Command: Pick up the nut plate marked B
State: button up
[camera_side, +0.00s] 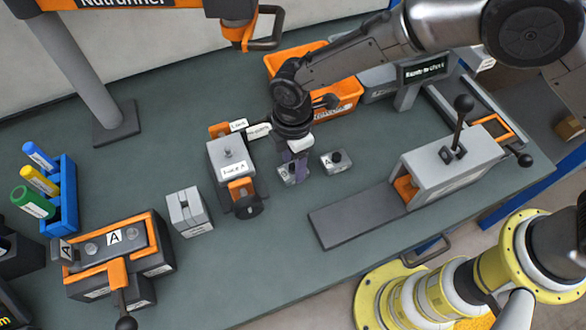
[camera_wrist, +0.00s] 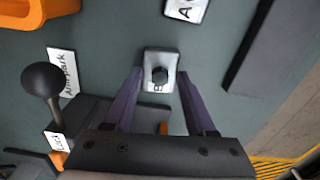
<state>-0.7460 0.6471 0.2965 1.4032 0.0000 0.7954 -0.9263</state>
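The nut plate marked B (camera_wrist: 152,60) is a small light-grey plate with a dark round knob, lying on the green bench top. In the side view the B plate (camera_side: 291,176) is partly hidden under my gripper. My gripper (camera_wrist: 160,80) is open, its two purple fingers on either side of the B plate with narrow gaps visible. In the side view my gripper (camera_side: 296,160) points down over the plate; its height above it is hard to judge. A similar plate marked A (camera_side: 333,161) lies just to the right, and is cut off in the wrist view (camera_wrist: 186,8).
A grey fixture with a black knob (camera_side: 230,165) stands close left of the plates. A grey lever unit with a flat base (camera_side: 345,222) stands to the right. An orange bin (camera_side: 335,95) is behind. A grey block (camera_side: 189,210) and a clamp marked A (camera_side: 115,250) are further left.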

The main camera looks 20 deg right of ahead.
grip_shut()
jog(key=shift+r, duration=0.2)
